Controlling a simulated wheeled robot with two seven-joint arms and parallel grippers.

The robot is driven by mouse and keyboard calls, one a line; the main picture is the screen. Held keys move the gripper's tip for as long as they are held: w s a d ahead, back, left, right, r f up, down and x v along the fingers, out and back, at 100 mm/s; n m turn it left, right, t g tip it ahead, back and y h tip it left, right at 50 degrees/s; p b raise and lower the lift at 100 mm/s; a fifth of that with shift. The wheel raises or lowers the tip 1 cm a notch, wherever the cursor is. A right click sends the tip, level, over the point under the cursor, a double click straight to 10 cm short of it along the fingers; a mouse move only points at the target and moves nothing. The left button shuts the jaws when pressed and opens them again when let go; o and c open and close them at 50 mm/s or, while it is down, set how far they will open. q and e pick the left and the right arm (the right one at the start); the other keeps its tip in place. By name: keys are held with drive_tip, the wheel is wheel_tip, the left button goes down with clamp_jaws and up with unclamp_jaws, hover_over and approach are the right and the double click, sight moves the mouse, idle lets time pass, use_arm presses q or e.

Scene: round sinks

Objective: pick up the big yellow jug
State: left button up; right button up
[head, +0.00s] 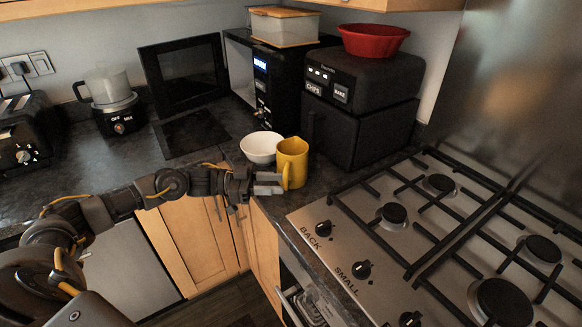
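The big yellow jug (293,158) stands upright on the dark counter near its front corner, in the middle of the head view. Its handle faces my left gripper. My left gripper (275,184) comes in from the left, level with the lower part of the jug. Its two fingers show slightly apart, with the tips right beside the handle. I cannot tell whether they touch it. The jug's far side is hidden. My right gripper is not in view.
A white bowl (261,147) sits just behind and left of the jug. A black air fryer (358,128) with a red bowl (374,39) on top stands behind right. The open microwave (273,75) is behind. The gas hob (400,235) lies to the right.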

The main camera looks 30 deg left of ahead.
sight(286, 188)
use_arm(q)
drive_tip(key=x, duration=0.3)
drive_tip(key=shift+d+p, duration=0.25)
drive_tip(key=shift+p, duration=0.05)
clamp_jaws()
drive_tip(key=shift+r, duration=0.1)
